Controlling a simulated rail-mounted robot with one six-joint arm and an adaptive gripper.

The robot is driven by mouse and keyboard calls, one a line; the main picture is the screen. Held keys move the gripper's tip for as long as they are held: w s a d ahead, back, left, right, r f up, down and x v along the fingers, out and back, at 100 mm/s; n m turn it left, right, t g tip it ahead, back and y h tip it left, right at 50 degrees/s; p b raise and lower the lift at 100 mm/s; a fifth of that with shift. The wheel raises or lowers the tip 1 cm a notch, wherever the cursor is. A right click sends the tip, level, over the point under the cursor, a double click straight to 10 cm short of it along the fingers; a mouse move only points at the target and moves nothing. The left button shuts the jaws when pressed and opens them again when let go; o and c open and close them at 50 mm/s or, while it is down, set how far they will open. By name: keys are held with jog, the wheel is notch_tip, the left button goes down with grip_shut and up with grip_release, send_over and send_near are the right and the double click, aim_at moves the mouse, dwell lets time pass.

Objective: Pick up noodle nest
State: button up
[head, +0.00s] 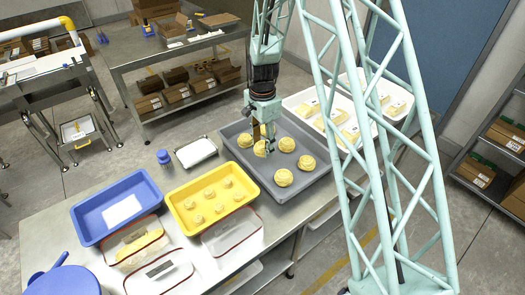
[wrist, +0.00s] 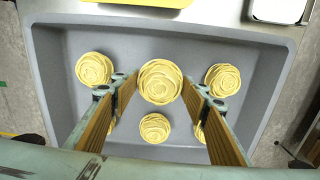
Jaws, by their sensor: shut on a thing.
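Pale yellow coiled noodle nests lie in a grey tray (head: 228,130). My gripper (head: 264,142) is over the left part of that tray, pointing down. In the wrist view its two fingers (wrist: 160,88) are shut on one noodle nest (wrist: 160,82), which sits between the tips. The held nest (head: 260,149) is partly hidden by the fingers in the head view; I cannot tell whether it is clear of the tray floor. Other nests lie around it, such as one on the left (wrist: 94,69) and one on the right (wrist: 222,80). Some nests are partly behind the fingers.
A yellow tray (head: 176,221) with several small nests and a blue tray (head: 84,232) stand to the left. A white tray (head: 292,101) with pale packs is behind. A small scale-like plate (head: 195,152) and a blue knob (head: 163,157) are near the grey tray.

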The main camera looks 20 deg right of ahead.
aim_at(262, 144)
jog(key=shift+r, duration=2.2)
